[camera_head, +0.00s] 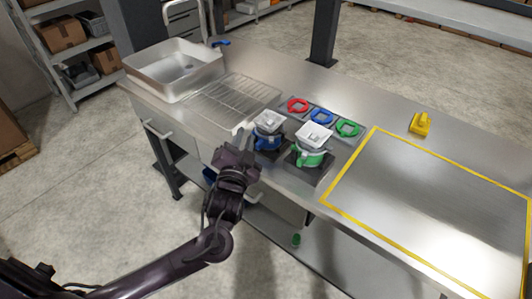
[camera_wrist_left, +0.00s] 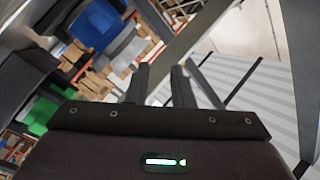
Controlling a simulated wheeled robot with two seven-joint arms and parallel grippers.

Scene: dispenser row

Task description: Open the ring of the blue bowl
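The blue bowl (camera_head: 265,142) sits under a white square lid (camera_head: 269,119) on a dark stand at the bench's front edge. A blue ring band shows around it, partly hidden by my gripper; I cannot tell whether its latch is open. My left gripper (camera_head: 243,133) is just left of the blue bowl, fingers upward, apparently not touching it. In the left wrist view the fingers (camera_wrist_left: 160,82) stand apart with nothing between them. The blue bowl (camera_wrist_left: 95,26) shows there at upper left, beyond the fingers. My right gripper is not in view.
A green bowl (camera_head: 310,158) with a white lid stands close right of the blue one. Behind are red, blue and green rings (camera_head: 321,117). A yellow-taped area (camera_head: 430,195) at right is clear.

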